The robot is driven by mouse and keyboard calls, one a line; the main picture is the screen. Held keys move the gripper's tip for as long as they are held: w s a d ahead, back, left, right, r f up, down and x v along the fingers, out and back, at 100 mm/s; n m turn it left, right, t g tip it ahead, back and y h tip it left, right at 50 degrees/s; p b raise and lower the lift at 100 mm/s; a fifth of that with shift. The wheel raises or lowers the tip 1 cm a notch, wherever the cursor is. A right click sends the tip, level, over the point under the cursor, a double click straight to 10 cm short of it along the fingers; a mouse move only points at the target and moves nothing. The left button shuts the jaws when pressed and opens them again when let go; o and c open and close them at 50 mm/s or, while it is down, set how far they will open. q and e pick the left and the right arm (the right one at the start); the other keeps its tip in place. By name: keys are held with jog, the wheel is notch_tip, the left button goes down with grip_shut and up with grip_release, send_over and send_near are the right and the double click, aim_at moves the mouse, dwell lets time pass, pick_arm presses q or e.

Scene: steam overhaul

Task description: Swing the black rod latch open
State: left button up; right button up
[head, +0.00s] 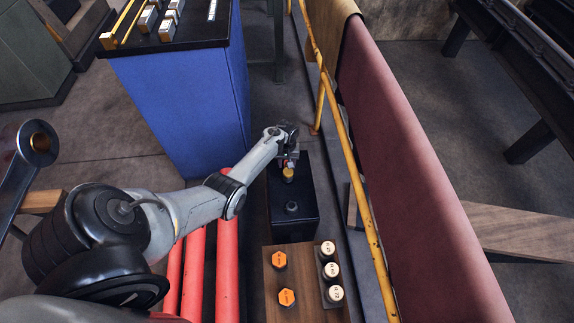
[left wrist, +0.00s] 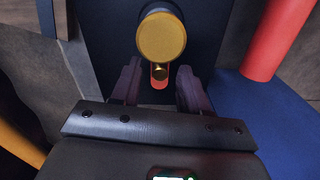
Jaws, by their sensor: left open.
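A black box (head: 292,226) stands on the floor in the middle of the head view, with a round brass knob (head: 288,174) at its far part and a small dark knob nearer. My left gripper (head: 289,160) is at the brass knob. In the left wrist view the brass knob (left wrist: 162,37) lies just beyond the open fingertips (left wrist: 156,80). A small brass piece (left wrist: 160,72) on a red part shows between the fingers, apart from both. I cannot clearly make out a black rod latch; the gripper may hide it. My right gripper is not in view.
A yellow rail (head: 350,150) and a dark red panel (head: 400,150) run along the right side. A blue cabinet (head: 180,110) stands left of the gripper. Red pipes (head: 228,260) lie below my left arm. A wooden board (head: 300,260) with orange and white knobs is nearest.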

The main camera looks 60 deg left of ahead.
pick_arm(q)
jog(key=shift+f, duration=0.1)
grip_shut()
jog(key=shift+w+d+n+p, duration=0.1)
jog(key=shift+n+p, duration=0.4)
jog(key=shift+p, duration=0.05)
grip_release()
notch_tip(320, 180, up, 11)
jog(key=p, duration=0.6)
jog(key=shift+p, duration=0.3)
jog(key=shift+f, duration=0.15)
